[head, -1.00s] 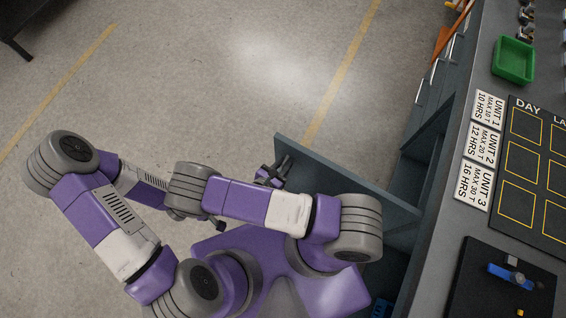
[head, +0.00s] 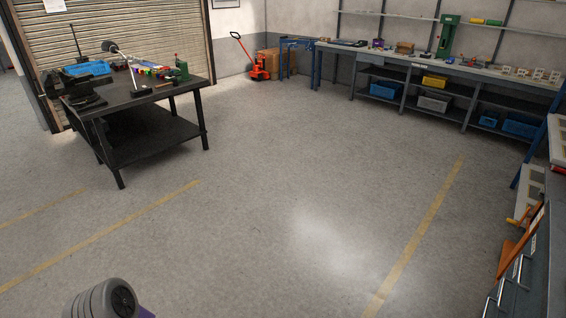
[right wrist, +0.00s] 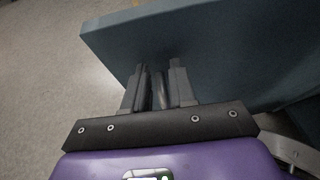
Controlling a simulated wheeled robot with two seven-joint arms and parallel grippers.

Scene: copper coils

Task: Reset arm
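In the right wrist view, my right gripper (right wrist: 155,88) points away from the camera, its dark fingers a narrow gap apart with nothing seen held between them. A flat blue-grey panel (right wrist: 240,50) fills the upper right behind the fingers. I cannot tell whether the fingertips touch it. In the head view, only a grey ribbed joint of my own arm shows at the bottom left. My left gripper is out of view, and the right gripper shows only in the wrist view.
A dark table (head: 150,95) with tools stands at the upper left. A long workbench (head: 450,68) with bins runs along the back right wall. An orange pallet jack (head: 258,68) stands at the back. Grey drawers (head: 515,285) edge the lower right. The middle floor is open.

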